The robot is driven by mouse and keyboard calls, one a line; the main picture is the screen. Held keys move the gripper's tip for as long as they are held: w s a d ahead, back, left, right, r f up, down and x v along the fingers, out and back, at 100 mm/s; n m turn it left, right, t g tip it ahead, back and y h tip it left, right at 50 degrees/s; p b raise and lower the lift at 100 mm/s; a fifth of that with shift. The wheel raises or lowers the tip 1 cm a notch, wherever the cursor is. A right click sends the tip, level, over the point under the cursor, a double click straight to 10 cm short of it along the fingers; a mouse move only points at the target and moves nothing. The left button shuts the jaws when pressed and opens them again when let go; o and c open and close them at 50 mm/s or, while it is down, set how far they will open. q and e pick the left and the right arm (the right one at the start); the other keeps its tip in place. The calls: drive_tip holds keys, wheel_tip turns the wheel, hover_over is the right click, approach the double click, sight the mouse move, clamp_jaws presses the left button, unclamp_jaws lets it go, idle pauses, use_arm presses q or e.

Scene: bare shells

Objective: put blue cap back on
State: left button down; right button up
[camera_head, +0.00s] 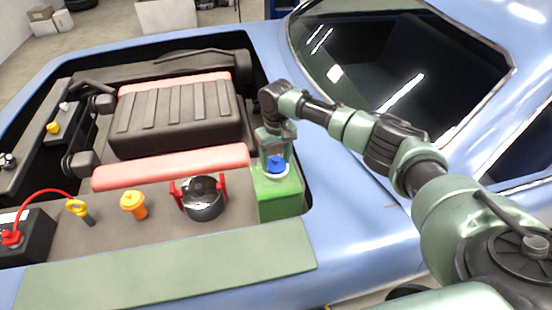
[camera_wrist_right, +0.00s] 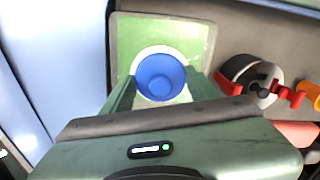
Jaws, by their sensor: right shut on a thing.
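The blue cap (camera_head: 276,164) sits at the white ring on top of the green reservoir (camera_head: 280,205), at the right end of the engine bay. In the right wrist view the cap (camera_wrist_right: 161,76) lies between my right gripper's fingers, inside the white ring (camera_wrist_right: 142,56) of the green reservoir (camera_wrist_right: 190,36). My right gripper (camera_head: 276,152) reaches down from above and is shut on the cap. Whether the cap is fully seated cannot be told. My left gripper is not in view.
Left of the reservoir stand a dark round pot with red clamps (camera_head: 203,198), an orange cap (camera_head: 133,204), a yellow-handled dipstick (camera_head: 79,209) and a black battery (camera_head: 30,238) with a red cable. The dark engine cover (camera_head: 180,115) lies behind. Blue bodywork (camera_head: 350,235) borders the bay.

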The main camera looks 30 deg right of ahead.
drive_tip(key=o, duration=1.4)
drive_tip(key=shift+o, duration=0.4)
drive_tip(key=shift+o, duration=1.4)
drive_tip(key=shift+r, duration=0.1)
drive_tip(key=shift+r+p, duration=0.35)
drive_tip(key=shift+r, duration=3.1)
